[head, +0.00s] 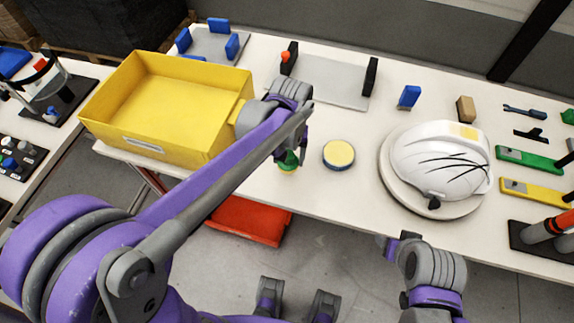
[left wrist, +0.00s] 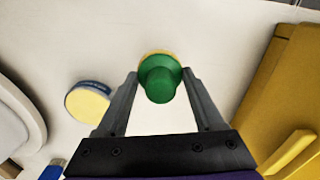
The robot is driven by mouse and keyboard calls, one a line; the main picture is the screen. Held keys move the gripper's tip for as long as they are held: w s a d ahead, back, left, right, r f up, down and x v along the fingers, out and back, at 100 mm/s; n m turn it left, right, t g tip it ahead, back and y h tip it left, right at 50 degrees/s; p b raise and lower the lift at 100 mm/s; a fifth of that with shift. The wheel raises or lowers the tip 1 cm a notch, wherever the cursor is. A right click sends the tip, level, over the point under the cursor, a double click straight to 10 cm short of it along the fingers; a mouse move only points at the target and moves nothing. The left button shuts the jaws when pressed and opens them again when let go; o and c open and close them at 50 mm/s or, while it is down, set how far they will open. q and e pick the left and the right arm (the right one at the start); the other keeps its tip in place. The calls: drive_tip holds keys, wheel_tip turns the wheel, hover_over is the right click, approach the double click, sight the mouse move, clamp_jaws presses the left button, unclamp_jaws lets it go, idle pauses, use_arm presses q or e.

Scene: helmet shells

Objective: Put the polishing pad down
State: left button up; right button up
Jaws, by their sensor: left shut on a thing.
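The polishing pad (head: 288,160) has a green knob handle and a yellow underside. My left gripper (head: 283,150) is shut on it near the table's front edge. In the left wrist view the pad's green knob (left wrist: 160,84) sits between the two fingertips (left wrist: 160,78), with a yellow rim behind it. I cannot tell whether the pad touches the table. A round yellow disc with a blue rim (head: 338,153) lies on the table just right of the pad, apart from it. My right gripper (head: 392,243) is low by the front edge, and its jaws are unclear.
A yellow bin (head: 190,85) stands left of the pad. A white helmet shell (head: 435,160) rests on a round base (head: 390,188) at right. A grey plate with black end posts (head: 335,88) lies behind. White table (head: 340,195) is bare around the disc.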

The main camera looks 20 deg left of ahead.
sight(288, 165)
use_arm(q)
drive_tip(key=shift+f, duration=2.1)
drive_tip(key=o, duration=1.3)
drive_tip(key=shift+f+b, duration=0.1)
drive_tip(key=shift+b, duration=0.2)
drive_tip(key=shift+r, duration=0.2)
wheel_tip(288, 165, up, 12)
drive_tip(key=shift+f+p, duration=0.1)
drive_tip(key=shift+p, duration=0.65)
drive_tip(key=s+a+f+t, duration=0.2)
drive_tip(key=s+a+f, duration=0.1)
drive_tip(key=s, duration=0.4)
drive_tip(key=s+a+f+m+t, duration=0.1)
drive_tip(key=s+a+f+t, duration=0.2)
drive_tip(key=s, duration=0.5)
drive_tip(key=shift+s+a+f, duration=0.15)
drive_tip(key=shift+a+f, duration=0.25)
drive_tip(key=shift+f, duration=0.4)
